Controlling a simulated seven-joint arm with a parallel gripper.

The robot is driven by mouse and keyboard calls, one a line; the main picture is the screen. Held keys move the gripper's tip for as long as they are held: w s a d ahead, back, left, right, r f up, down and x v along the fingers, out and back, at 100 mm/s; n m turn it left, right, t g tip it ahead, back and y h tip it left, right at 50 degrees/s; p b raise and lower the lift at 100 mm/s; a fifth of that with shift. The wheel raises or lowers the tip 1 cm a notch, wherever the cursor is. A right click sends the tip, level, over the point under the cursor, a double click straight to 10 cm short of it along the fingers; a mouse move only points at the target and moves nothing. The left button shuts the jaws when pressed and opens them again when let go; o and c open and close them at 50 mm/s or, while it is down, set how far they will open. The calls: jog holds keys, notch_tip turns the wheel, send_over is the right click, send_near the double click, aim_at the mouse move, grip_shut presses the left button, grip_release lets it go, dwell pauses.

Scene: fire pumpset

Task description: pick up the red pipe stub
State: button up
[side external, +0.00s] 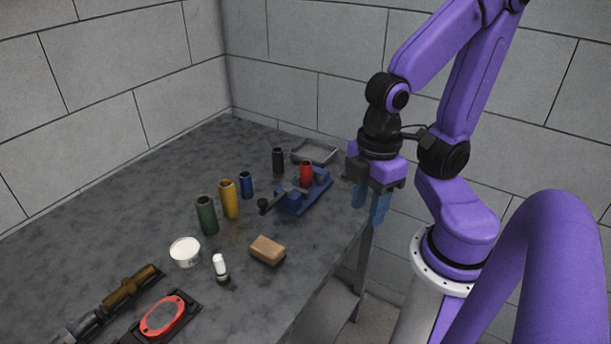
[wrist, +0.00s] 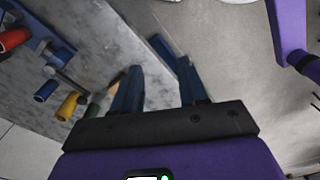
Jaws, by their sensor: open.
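The red pipe stub (side external: 306,175) stands upright at the blue vise (side external: 318,190) near the back right of the table; whether the vise grips it I cannot tell. In the wrist view the red stub (wrist: 14,39) is at the upper left edge, partly cut off. My gripper (side external: 369,203) is open and empty, fingers pointing down, to the right of the vise and beyond the table's right edge. In the wrist view my gripper (wrist: 160,75) shows its two blue fingers apart with nothing between them.
Black (side external: 278,160), blue (side external: 246,185), yellow (side external: 230,200) and green (side external: 207,215) stubs stand left of the vise. A grey tray (side external: 315,152) lies behind it. A brown block (side external: 267,250), white tub (side external: 185,252) and small white bottle (side external: 220,267) are nearer the front.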

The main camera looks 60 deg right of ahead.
jog(key=o, duration=0.4)
jog(key=n+t+h, duration=0.9)
jog(key=n+h, duration=0.2)
jog(key=n, duration=0.3)
send_near(305, 164)
jog(key=x, duration=0.7)
jog(key=shift+s+d, duration=0.25)
jog(key=shift+d, duration=0.15)
jog(key=shift+a+f+x, duration=0.1)
jog(key=shift+f+x, duration=0.05)
jog(key=shift+x, duration=0.75)
jog(key=shift+a+f+x, duration=0.1)
jog(key=shift+x, duration=0.8)
jog(key=shift+a+f+x, duration=0.1)
jog(key=shift+f+x, duration=0.05)
jog(key=shift+x, duration=0.75)
